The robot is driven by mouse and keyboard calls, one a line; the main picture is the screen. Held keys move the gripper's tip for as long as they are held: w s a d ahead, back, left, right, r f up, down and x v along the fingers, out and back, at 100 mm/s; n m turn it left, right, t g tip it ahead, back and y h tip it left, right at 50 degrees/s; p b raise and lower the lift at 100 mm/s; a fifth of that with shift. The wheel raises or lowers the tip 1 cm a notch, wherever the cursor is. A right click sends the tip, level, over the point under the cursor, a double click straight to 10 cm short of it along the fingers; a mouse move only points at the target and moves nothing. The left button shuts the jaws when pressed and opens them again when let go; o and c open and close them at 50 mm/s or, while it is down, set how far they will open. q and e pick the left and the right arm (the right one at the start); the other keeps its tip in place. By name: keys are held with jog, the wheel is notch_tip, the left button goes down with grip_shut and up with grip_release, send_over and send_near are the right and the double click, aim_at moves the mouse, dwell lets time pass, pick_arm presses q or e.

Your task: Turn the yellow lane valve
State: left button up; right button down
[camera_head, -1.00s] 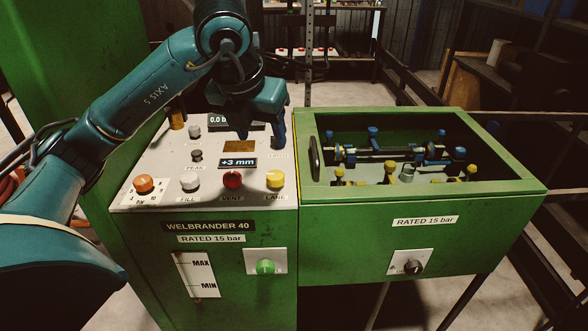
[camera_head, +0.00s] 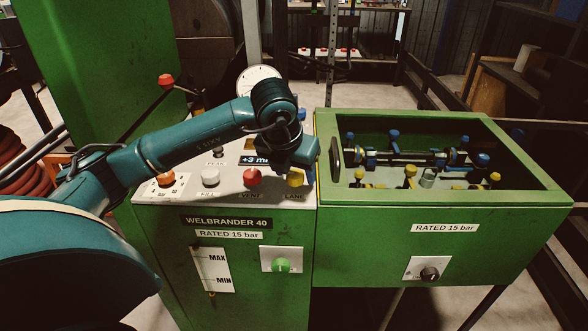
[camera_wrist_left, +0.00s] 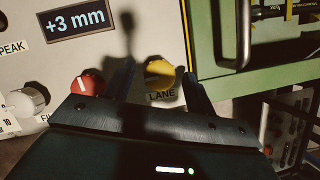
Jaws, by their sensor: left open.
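The yellow lane valve (camera_head: 295,179) is a round knob above the LANE label on the sloped white panel, near its right edge. It also shows in the left wrist view (camera_wrist_left: 159,72), lying between the two dark fingers of my left gripper (camera_wrist_left: 160,85). In the head view my left gripper (camera_head: 306,175) is over the knob and partly covers it. The gripper is open, and I cannot tell if a finger touches the knob. My right gripper is not in view.
The red VENT knob (camera_head: 252,177) sits just left of the yellow one, with the white FILL knob (camera_head: 210,177) and orange knob (camera_head: 166,179) further left. A green open-topped box (camera_head: 445,200) with fittings inside adjoins the panel on the right.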

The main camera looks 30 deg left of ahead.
pick_arm(q)
jog(key=shift+c, duration=0.4)
jog(key=c, duration=0.9)
